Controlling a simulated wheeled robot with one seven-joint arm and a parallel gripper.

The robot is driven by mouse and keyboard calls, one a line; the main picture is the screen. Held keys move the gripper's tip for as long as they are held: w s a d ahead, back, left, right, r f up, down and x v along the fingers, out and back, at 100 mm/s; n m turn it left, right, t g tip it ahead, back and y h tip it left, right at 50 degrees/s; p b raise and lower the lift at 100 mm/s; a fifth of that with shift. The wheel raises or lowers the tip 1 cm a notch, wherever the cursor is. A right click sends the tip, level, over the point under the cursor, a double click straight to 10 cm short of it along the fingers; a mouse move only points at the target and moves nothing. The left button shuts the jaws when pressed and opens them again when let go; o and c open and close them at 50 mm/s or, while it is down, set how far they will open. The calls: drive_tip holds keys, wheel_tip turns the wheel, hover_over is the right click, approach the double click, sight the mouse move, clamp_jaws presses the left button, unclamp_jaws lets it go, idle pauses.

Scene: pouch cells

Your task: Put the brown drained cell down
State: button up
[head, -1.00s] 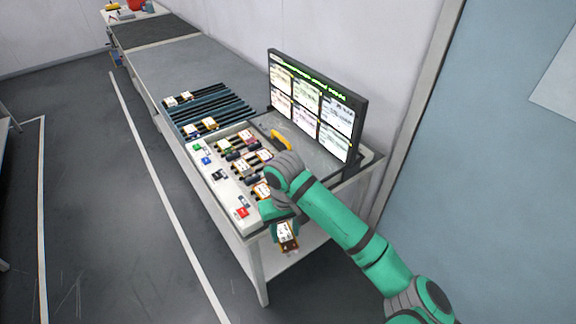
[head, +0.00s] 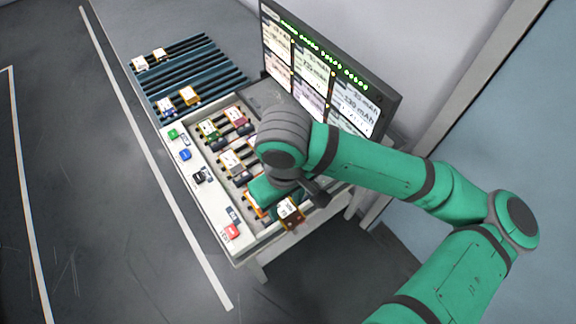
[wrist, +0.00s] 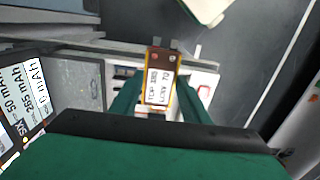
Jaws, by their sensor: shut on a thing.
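My gripper (wrist: 160,98) is shut on a brown-ended cell (wrist: 160,80), with a green finger on either side of it. The cell has a white label with black print and two tabs at its far end. In the head view the held cell (head: 290,211) hangs at the near right corner of the tester table, with its brown end pointing down. My wrist hides part of the tester behind it. I cannot tell whether the cell touches anything below.
The white tester panel (head: 208,200) has a red button (head: 231,232) and several cells in its slots. A dark slatted rack (head: 205,68) with several cells lies farther back. A monitor (head: 327,75) stands close behind my arm. Floor is open at left.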

drive_tip(key=w+f, duration=0.3)
drive_tip(key=w, duration=0.1)
drive_tip(key=w+f, duration=0.3)
drive_tip(key=w, duration=0.2)
drive_tip(key=w+f, duration=0.3)
drive_tip(key=w, duration=0.1)
drive_tip(key=shift+w+d+f, duration=0.15)
drive_tip(key=shift+w+d, duration=0.1)
drive_tip(key=shift+d, duration=0.1)
drive_tip(key=shift+w+f, duration=0.2)
drive_tip(key=shift+f, duration=1.6)
drive_tip(key=shift+f, duration=0.15)
drive_tip(key=o, duration=0.7)
